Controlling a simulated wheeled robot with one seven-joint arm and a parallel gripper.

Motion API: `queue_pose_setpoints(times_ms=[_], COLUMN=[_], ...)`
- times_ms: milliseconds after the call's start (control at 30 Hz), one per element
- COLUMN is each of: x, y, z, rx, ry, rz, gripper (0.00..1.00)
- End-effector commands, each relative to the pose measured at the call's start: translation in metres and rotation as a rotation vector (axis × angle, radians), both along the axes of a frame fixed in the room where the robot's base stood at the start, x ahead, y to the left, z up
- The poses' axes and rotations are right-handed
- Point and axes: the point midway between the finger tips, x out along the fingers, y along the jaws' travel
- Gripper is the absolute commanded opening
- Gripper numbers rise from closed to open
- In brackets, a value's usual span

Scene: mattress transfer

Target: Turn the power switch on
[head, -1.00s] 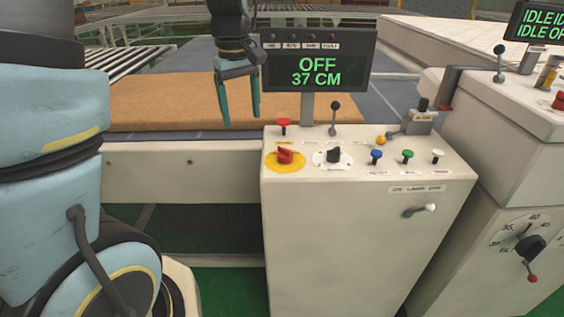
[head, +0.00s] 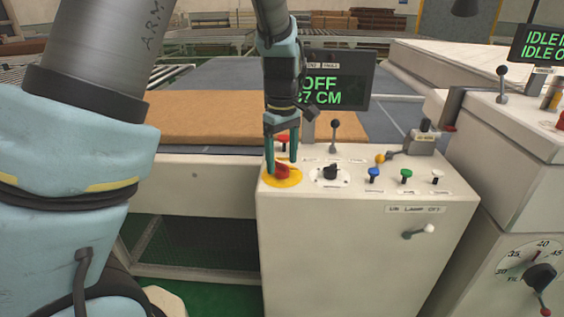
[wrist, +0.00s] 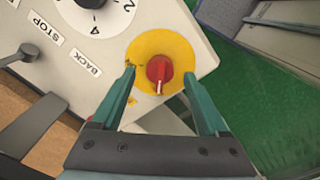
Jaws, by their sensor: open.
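The power switch appears to be the red rotary knob (head: 282,172) on a round yellow plate (head: 290,182) at the left of the console top. In the wrist view the red knob (wrist: 159,69) has a pale mark pointing toward my gripper. My gripper (head: 280,163) points down over the yellow plate. In the wrist view its open fingers (wrist: 159,77) sit on either side of the knob, with a gap on each side. The display (head: 338,80) reads OFF and 37 CM, its left part hidden by my arm.
A black selector (head: 330,172) sits right of the knob, then blue (head: 374,174), green (head: 406,175) and white (head: 438,177) push controls. A black-knobbed lever (head: 334,135) stands behind. A brown mattress slab (head: 205,120) lies on the conveyor at the back left.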

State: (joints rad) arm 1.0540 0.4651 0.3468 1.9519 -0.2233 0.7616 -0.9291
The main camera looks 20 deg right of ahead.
Motion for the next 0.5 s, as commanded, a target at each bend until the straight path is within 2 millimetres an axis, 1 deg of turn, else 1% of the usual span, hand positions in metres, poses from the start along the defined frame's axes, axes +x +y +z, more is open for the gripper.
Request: queue_pose_setpoints(times_ms=[100,200,467,500], x=[0.000,0.000,0.000,0.000], y=[0.001,0.000,0.000,0.000], z=[-0.012,-0.017,-0.019,-0.018], rx=[0.002,0.001,0.000,0.000], ry=[0.001,0.000,0.000,0.000], rz=[0.000,-0.001,-0.001,-0.001], gripper=[0.77,0.77,0.77,0.76])
